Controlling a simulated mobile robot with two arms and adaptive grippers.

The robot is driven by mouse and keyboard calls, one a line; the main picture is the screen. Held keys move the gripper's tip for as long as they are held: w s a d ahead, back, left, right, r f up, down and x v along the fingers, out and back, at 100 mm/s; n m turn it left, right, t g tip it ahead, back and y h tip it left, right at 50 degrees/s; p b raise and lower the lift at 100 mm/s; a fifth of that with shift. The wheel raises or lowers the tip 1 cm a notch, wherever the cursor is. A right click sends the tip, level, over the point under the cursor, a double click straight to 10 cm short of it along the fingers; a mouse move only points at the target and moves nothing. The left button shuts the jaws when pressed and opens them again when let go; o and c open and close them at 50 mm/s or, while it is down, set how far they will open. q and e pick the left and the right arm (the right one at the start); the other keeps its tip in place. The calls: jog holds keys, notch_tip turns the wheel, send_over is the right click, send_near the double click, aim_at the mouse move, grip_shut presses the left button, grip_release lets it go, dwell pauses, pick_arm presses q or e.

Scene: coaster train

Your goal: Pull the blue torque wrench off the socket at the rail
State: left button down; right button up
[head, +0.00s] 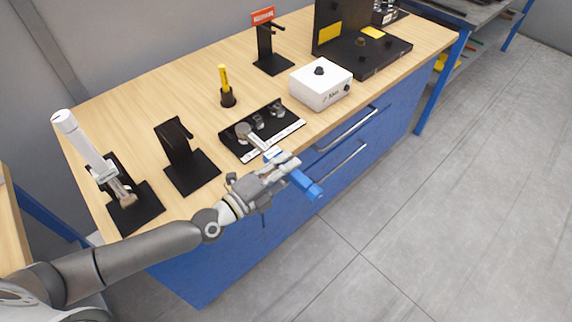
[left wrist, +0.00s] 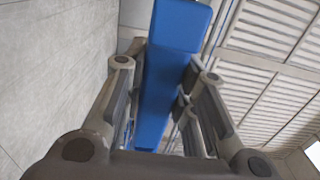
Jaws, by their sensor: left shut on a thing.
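The blue torque wrench (head: 306,185) is in my left gripper (head: 282,168) in the head view, its blue handle sticking out past the bench's front edge. Its silver end (head: 259,142) reaches back over the black socket rail (head: 290,127), by the left socket. I cannot tell whether it is still seated on that socket. In the left wrist view the blue handle (left wrist: 170,70) runs between the two fingers of the gripper (left wrist: 165,95), which are shut on it. My right gripper is not in view.
A white box (head: 321,88) stands right of the rail, and an empty black stand (head: 190,165) left of it. A white tool (head: 85,145) leans on another stand at far left. A yellow-handled tool (head: 225,85) stands behind the rail. The floor in front is clear.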

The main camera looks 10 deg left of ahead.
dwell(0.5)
pick_arm(q)
jog(key=shift+f+b, duration=0.95)
jog(key=shift+f, duration=0.15)
jog(key=shift+p, duration=0.4)
jog(key=shift+w+a+b, duration=1.3)
jog(key=shift+w+a, duration=0.15)
jog(key=shift+a, duration=0.3)
dwell(0.5)
dwell(1.0)
